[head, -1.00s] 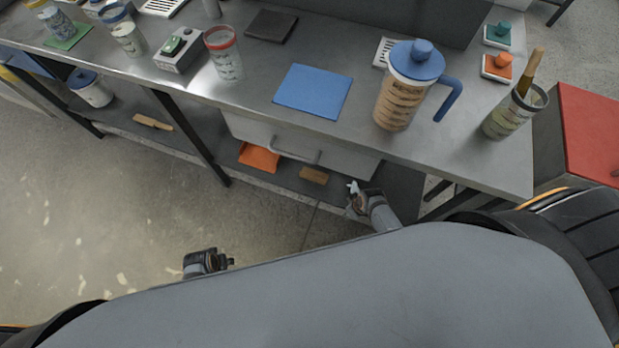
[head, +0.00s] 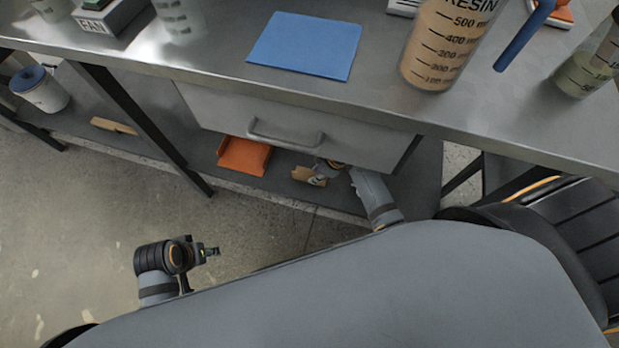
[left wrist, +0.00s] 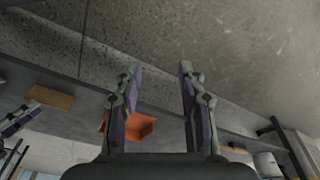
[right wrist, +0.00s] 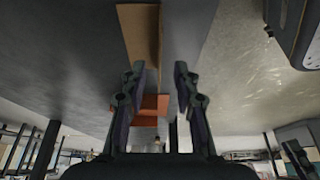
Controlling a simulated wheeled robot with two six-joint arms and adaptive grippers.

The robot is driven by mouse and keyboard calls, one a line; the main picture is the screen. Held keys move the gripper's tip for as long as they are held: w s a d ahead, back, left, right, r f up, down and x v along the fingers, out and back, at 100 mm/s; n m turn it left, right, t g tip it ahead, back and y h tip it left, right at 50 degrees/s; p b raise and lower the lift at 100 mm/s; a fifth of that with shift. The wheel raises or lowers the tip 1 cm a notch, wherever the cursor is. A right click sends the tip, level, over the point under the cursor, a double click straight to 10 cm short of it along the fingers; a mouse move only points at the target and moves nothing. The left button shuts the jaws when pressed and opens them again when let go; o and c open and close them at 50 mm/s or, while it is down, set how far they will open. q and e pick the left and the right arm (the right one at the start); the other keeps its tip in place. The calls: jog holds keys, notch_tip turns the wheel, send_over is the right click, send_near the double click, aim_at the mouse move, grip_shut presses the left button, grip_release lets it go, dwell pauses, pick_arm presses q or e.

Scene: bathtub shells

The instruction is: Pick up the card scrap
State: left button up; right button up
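A flat tan card scrap (head: 304,175) lies on the lower shelf, below the drawer and right of an orange tray. It also shows in the right wrist view (right wrist: 140,35), at the top, and in the left wrist view (left wrist: 51,96). My right gripper (head: 322,174) is beside the card scrap in the head view and partly covers its right end. In the right wrist view its fingers (right wrist: 157,80) are open with nothing between them. My left gripper (head: 210,251) is out over the floor in front of the shelf, open and empty (left wrist: 160,75).
The orange tray (head: 243,156) sits on the lower shelf (head: 190,149). A second tan piece (head: 114,126) and a white tub with a blue lid (head: 39,90) are further left. The closed drawer (head: 290,124) and steel worktop overhang the shelf.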

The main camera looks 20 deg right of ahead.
aim_at(311, 173)
jog(key=b+x, duration=0.2)
jog(key=x, duration=0.2)
jog(key=shift+f+b, duration=0.1)
jog(key=shift+b, duration=0.25)
jog(key=shift+w+a+f, duration=0.2)
jog(key=shift+a+f, duration=0.05)
jog(key=shift+f, duration=0.15)
pick_arm(q)
jog(key=f, duration=0.1)
jog(key=d+f+t, duration=0.1)
jog(key=w+f, duration=0.1)
jog(key=shift+d+f+t+h, duration=0.15)
jog(key=shift+t+h, duration=0.15)
jog(key=shift+t, duration=0.1)
pick_arm(e)
jog(key=shift+r, duration=0.1)
grip_shut()
